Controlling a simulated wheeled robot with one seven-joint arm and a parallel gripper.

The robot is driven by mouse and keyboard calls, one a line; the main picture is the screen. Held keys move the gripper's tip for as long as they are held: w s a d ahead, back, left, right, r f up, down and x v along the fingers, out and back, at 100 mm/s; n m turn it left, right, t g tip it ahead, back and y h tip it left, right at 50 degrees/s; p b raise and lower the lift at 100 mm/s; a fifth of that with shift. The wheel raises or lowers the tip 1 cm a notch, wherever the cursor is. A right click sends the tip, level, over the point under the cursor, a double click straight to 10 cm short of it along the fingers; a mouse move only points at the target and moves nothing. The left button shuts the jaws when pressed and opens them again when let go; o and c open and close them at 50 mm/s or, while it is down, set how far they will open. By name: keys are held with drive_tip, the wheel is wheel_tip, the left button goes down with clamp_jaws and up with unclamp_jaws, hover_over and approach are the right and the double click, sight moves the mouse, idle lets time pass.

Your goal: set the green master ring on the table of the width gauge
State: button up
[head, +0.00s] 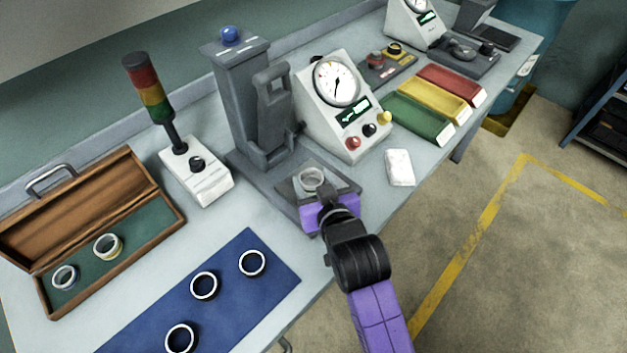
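A pale ring (311,178) is at the dark table (347,187) of the width gauge (245,100). Its colour band does not read clearly, so I cannot tell whether it is the green master ring. I cannot tell whether it rests on the table or is held just above it. My purple gripper (318,196) is right at the near side of this ring. Its fingers are mostly hidden by its own body. Two other rings stand in the open wooden case at the left: one with a yellowish band (108,246) and one with a bluish band (65,278).
Several plain rings lie on a blue mat (245,290) in front. A signal lamp (150,100) stands left of the gauge. The dial unit (340,105) with buttons stands right of it. A white block (399,168) and coloured trays (435,100) lie farther right.

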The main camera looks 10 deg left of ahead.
drive_tip(key=o, duration=0.4)
drive_tip(key=shift+r, duration=0.15)
drive_tip(key=v, duration=1.2)
drive_tip(key=shift+b, duration=0.3)
drive_tip(key=s+d+f+m+t+h, duration=0.1)
drive_tip(key=s+d+f, duration=0.2)
drive_tip(key=s+d, duration=0.4)
drive_tip(key=s+d+f+m+h, duration=0.1)
drive_tip(key=s+d+f+h, duration=0.15)
drive_tip(key=s+d, duration=0.45)
drive_tip(key=s+d+r+m+h, duration=0.1)
drive_tip(key=s+d+r, duration=0.1)
drive_tip(key=s, duration=0.5)
drive_tip(key=s+d+r+m+t+h, duration=0.1)
drive_tip(key=s+d+r, duration=0.2)
drive_tip(key=s, duration=0.5)
drive_tip(key=shift+s+d+r+m, duration=0.25)
drive_tip(key=shift+d+m, duration=0.15)
drive_tip(key=shift+d, duration=0.2)
